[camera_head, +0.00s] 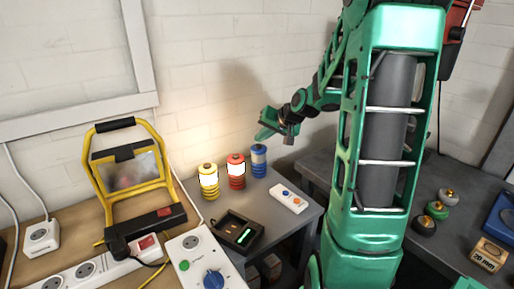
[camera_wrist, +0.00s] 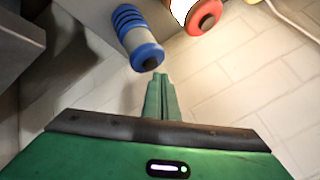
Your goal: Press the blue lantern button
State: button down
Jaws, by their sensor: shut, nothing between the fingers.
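The blue lantern (camera_head: 259,163) stands upright on the grey table, right of the lit red lantern (camera_head: 236,172) and the lit yellow lantern (camera_head: 208,182). Its middle band looks grey and unlit. In the wrist view the blue lantern (camera_wrist: 138,38) shows its blue cap and the dark button (camera_wrist: 149,62) on top. My gripper (camera_head: 260,138) is just above the blue lantern, green fingers together and empty. In the wrist view the closed fingertips (camera_wrist: 160,78) lie very near the button; I cannot tell whether they touch. The red lantern (camera_wrist: 202,20) shows beside it.
A black charger-like tray (camera_head: 236,232) sits nearer. A yellow work lamp (camera_head: 134,180) and power strip (camera_head: 90,274) stand left. The white wall is close behind.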

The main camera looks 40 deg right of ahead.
aim_at(261, 149)
jog(key=shift+s+f, duration=0.1)
jog(key=shift+f, duration=0.2)
jog(key=shift+f, duration=0.45)
dwell(0.8)
jog(key=shift+r, duration=0.9)
notch_tip(261, 149, up, 5)
dwell(0.6)
dwell(0.7)
